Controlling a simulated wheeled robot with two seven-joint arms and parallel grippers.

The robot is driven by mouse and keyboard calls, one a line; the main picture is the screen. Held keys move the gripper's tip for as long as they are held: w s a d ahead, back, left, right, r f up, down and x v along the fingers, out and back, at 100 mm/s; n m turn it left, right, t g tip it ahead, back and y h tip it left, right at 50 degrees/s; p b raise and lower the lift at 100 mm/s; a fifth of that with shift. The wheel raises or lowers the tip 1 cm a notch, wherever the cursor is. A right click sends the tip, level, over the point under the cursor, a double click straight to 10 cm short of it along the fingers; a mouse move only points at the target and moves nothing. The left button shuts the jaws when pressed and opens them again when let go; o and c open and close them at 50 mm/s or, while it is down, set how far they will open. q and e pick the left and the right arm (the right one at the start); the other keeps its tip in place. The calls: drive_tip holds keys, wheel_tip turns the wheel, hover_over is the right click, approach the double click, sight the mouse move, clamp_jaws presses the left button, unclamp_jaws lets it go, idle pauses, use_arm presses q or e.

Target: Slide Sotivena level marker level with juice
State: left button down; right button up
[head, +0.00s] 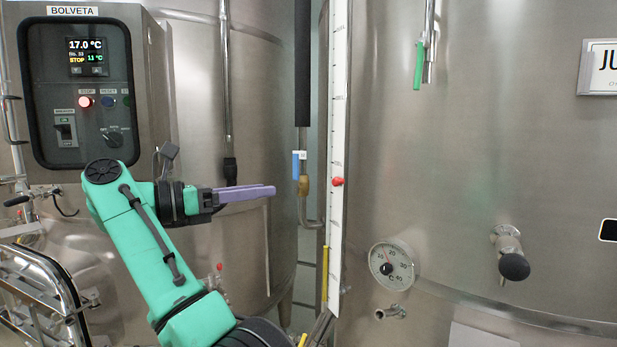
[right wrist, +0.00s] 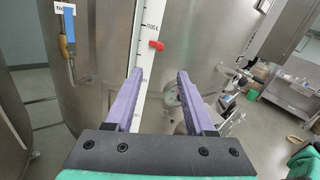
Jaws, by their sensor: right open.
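The red level marker (head: 338,182) sits on a tall white scale strip (head: 339,110) that runs up the edge of a steel vat. In the right wrist view the marker (right wrist: 156,45) is just beyond the fingertips, near a "1000 L" mark on the scale (right wrist: 148,22). My right gripper (head: 273,190) has purple fingers and points right at the strip, left of the marker at nearly its height in the head view. In the right wrist view its fingers (right wrist: 160,74) are spread, with nothing between them. I cannot make out the juice level. My left gripper is not in view.
A BOLVETA control panel (head: 75,90) stands left. A dial thermometer (head: 391,268), a black-knobbed valve (head: 511,262) and a green-handled fitting (head: 419,65) are on the right vat (head: 480,150).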

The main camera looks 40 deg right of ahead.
drive_tip(key=b, duration=0.1)
approach(334, 183)
drive_tip(key=d, duration=0.2)
drive_tip(key=d+p, duration=0.1)
drive_tip(key=d, duration=0.4)
drive_tip(key=shift+s+d, duration=0.2)
drive_tip(key=shift+s, duration=0.2)
drive_tip(key=shift+d, duration=0.4)
drive_tip(key=shift+a, duration=0.15)
drive_tip(key=shift+c, duration=0.9)
clamp_jaws()
